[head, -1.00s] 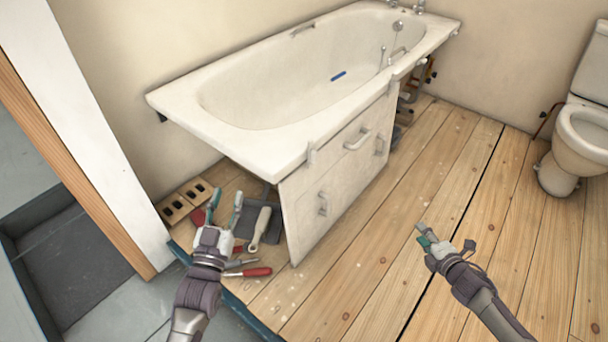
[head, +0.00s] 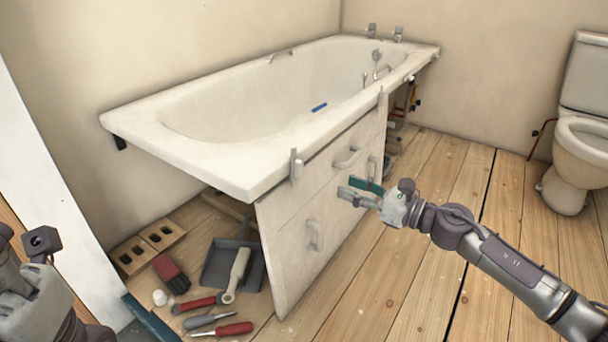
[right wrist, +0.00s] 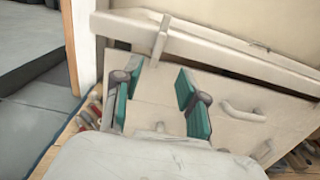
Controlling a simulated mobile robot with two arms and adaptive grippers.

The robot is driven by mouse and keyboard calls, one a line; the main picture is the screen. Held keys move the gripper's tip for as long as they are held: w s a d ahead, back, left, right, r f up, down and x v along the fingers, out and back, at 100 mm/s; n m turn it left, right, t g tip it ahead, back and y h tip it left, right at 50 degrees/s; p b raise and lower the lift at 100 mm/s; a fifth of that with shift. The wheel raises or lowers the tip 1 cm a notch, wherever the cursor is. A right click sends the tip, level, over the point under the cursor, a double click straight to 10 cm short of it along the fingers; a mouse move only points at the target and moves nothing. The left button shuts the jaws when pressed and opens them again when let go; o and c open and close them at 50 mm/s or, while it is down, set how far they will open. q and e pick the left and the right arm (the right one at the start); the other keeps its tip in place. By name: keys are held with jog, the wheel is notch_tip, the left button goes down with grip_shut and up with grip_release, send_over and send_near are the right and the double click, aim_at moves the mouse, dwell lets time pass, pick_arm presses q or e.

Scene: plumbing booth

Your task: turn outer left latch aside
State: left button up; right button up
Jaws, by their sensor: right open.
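The outer left latch (head: 296,165) is a small upright grey-white tab at the top left of the bath panel (head: 290,215), overlapping the bath rim. It also shows in the right wrist view (right wrist: 161,38), standing upright above the panel. A second latch (head: 380,100) sits farther right along the rim. My right gripper (head: 358,190) is open and empty in front of the panel, right of and lower than the left latch. In the right wrist view its teal fingers (right wrist: 158,100) are apart, with the latch beyond them. My left arm shows at the lower left; its fingertips are out of view.
The white bathtub (head: 170,140) stands above the panel, which has handles (head: 347,158) (head: 315,235). Tools, a dustpan (head: 225,262) and a perforated brick (head: 145,250) lie on the floor at left. The wooden floor (head: 420,270) at right is clear up to the toilet (head: 575,140).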

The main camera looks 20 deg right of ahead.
aim_at(303, 169)
jog(key=b+x, duration=0.1)
jog(key=x, duration=1.1)
jog(key=shift+w+a, duration=0.1)
jog(key=shift+w, duration=0.05)
grip_shut()
